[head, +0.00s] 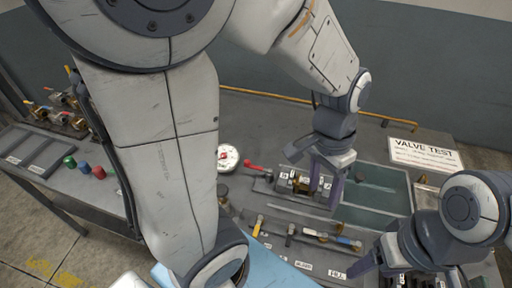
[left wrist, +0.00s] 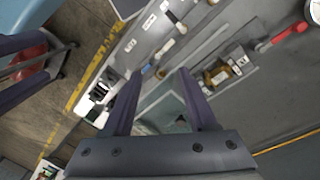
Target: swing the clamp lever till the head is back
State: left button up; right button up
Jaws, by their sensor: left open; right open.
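The red clamp lever (head: 254,166) lies low over the bench just right of the round gauge. It also shows at the upper right of the left wrist view (left wrist: 282,37). Beside it, a brass valve (head: 299,184) sits among dark blocks; it also shows in the left wrist view (left wrist: 216,76). I cannot make out the clamp head clearly. My left gripper (head: 323,193) is open and empty, above the bench to the right of the valve and apart from the lever. My right gripper (head: 372,267) is open at the lower right, far from the lever.
A white round gauge (head: 228,157) stands left of the lever. A green-bottomed tray (head: 375,196) and a VALVE TEST sign (head: 426,154) are at the right. Several tools lie in front of the valve. A yellow rail (head: 270,95) runs along the back.

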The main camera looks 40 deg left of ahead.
pick_arm(q)
jog(key=w+a+f+n+h, duration=0.1)
jog(key=w+a+n, duration=0.1)
jog(key=w+a, duration=0.3)
jog(key=w+a+f+n, duration=0.1)
jog(key=w+a, duration=0.2)
jog(key=a, duration=0.5)
jog(key=n+t+h+p, duration=0.1)
jog(key=n+h+p, duration=0.1)
jog(key=n, duration=0.1)
send_near(247, 161)
jog(key=p+x, duration=0.1)
jog(key=x, duration=0.7)
jog(key=shift+f+p, duration=0.4)
jog(key=shift+f, duration=0.05)
jog(key=shift+a, duration=0.1)
grip_shut()
jog(key=shift+r, duration=0.1)
